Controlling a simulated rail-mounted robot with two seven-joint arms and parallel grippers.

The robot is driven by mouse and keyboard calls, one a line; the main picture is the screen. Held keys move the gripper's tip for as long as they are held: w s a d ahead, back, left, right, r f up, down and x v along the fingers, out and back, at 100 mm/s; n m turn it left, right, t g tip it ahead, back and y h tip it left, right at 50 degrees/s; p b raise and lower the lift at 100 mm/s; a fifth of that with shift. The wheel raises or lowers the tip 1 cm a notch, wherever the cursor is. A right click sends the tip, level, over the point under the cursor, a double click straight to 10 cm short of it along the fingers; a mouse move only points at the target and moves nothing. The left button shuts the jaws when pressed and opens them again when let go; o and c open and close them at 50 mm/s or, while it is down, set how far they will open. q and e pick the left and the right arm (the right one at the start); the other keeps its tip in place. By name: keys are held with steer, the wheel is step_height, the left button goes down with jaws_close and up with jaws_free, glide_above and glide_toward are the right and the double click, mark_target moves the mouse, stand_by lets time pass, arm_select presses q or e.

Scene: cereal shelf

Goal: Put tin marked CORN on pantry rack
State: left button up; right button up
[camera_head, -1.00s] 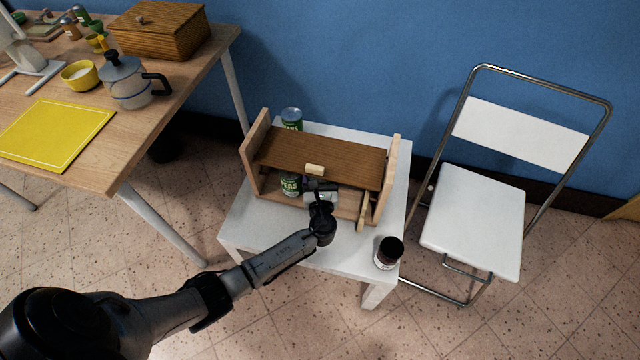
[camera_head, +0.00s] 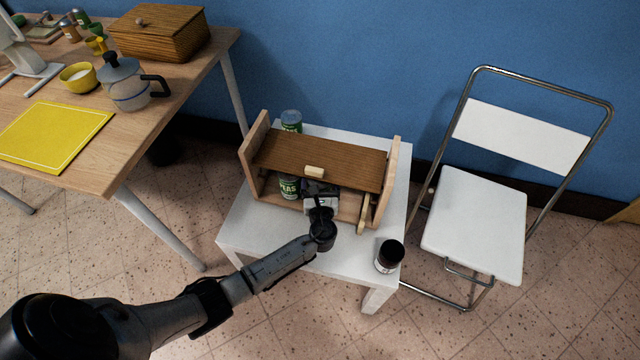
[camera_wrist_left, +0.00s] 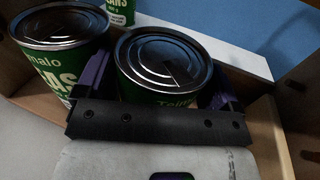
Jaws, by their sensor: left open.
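The pantry rack (camera_head: 320,155) is a wooden unit with side panels and a brown top board, on a small white table. My left gripper (camera_head: 320,188) reaches in below the board's front edge. In the left wrist view its purple fingers (camera_wrist_left: 157,82) are open, one either side of a green tin (camera_wrist_left: 165,58) with a dark lid. Its product name is hidden, so I cannot tell whether it is CORN. A green PEAS tin (camera_wrist_left: 60,45) stands beside it on the left, also in the head view (camera_head: 289,187). Another green tin (camera_head: 291,121) stands behind the rack.
A dark-lidded jar (camera_head: 389,255) stands at the white table's (camera_head: 245,240) front right corner. A white folding chair (camera_head: 475,220) is to the right. A wooden table (camera_head: 130,130) at the left holds a pot (camera_head: 128,85), a yellow mat (camera_head: 55,135) and a wooden box (camera_head: 160,35).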

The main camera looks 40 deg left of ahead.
arm_select(q)
steer(key=shift+p+v, duration=2.55)
steer(key=shift+v, duration=3.5)
steer(key=s+n+g, duration=0.1)
steer(key=s+n, duration=0.1)
steer(key=n, duration=0.1)
steer(key=s+a+n+g+h, duration=0.1)
steer(key=s+n+g, duration=0.1)
steer(key=s+n, duration=0.1)
steer(key=s+a+f+n+g, duration=0.1)
steer(key=s+n+g, duration=0.1)
steer(key=n, duration=0.2)
steer(key=shift+s+f+h, duration=0.1)
steer(key=shift+s+h, duration=0.2)
steer(key=shift+s, duration=0.1)
steer(key=s+d+r+n+g+h, duration=0.2)
steer(key=s+d+r+n+h, duration=0.1)
steer(key=s+n+h, duration=0.2)
steer(key=s+d+r+n+g+h, duration=0.2)
steer(key=s+d+r+n+h, duration=0.1)
steer(key=s+n, duration=0.7)
steer(key=s+d+h, duration=0.1)
steer(key=s+h, duration=0.1)
steer(key=shift+s+r+n+g+h, duration=0.3)
steer(key=shift+s+h, duration=0.1)
